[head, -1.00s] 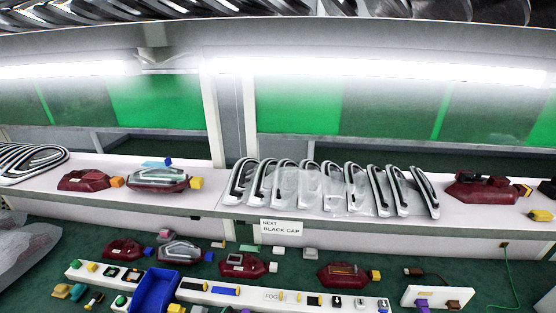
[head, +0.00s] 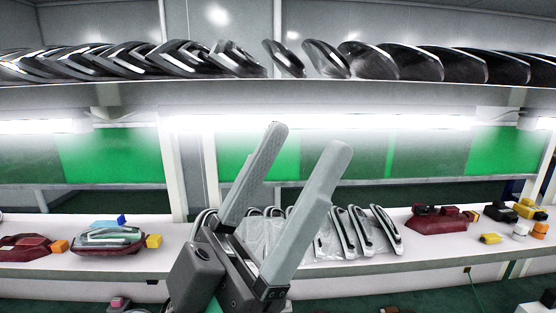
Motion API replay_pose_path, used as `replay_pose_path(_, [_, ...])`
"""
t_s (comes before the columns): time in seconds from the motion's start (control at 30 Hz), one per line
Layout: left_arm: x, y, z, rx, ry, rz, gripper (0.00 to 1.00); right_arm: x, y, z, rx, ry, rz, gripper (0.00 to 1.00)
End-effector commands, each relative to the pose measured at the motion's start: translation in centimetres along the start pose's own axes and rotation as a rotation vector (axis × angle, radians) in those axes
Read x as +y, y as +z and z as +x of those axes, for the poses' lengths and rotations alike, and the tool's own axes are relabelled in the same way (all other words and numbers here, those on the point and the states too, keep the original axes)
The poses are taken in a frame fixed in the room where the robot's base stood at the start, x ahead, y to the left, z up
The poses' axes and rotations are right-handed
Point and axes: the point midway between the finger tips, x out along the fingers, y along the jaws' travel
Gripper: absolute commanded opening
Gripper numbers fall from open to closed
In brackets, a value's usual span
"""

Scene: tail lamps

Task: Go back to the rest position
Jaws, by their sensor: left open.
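My left gripper (head: 308,150) stands in the lower middle of the head view, its two long grey fingers pointing up and apart. It is open, with nothing between the fingers. It is in front of the white shelf (head: 180,262) and hides part of the row of lamp frames there. My right gripper is not in view.
Silver-edged lamp covers (head: 365,62) line the upper shelf. Lamp frames (head: 385,228) stand on the lower shelf behind my gripper. Dark red lamp housings lie at the left (head: 25,247) and right (head: 440,220). Small yellow and black parts (head: 528,210) are at far right.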

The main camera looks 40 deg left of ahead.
Motion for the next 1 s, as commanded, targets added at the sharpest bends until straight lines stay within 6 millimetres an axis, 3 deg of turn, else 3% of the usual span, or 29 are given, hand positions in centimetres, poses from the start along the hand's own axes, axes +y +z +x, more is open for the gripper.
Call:
replay_pose_path(0.2, [-1.8, 0.3, 0.0, -0.161, -0.142, 0.083, 0.69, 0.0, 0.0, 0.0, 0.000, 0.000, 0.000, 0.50])
replay_pose_path(0.57, [-2.1, 0.0, 0.7, -0.172, -0.152, 0.086, 0.69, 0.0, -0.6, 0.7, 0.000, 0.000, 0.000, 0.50])
replay_pose_path(0.67, [-2.3, -1.4, 2.7, -0.172, -0.151, 0.086, 0.69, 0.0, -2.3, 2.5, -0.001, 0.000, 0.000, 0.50])
replay_pose_path(0.77, [-2.6, -3.5, 6.1, -0.172, -0.151, 0.086, 0.69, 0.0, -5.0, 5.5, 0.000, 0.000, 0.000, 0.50])
replay_pose_path(1.0, [-3.4, -9.9, 15.8, -0.172, -0.151, 0.087, 0.69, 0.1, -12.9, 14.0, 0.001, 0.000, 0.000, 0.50])
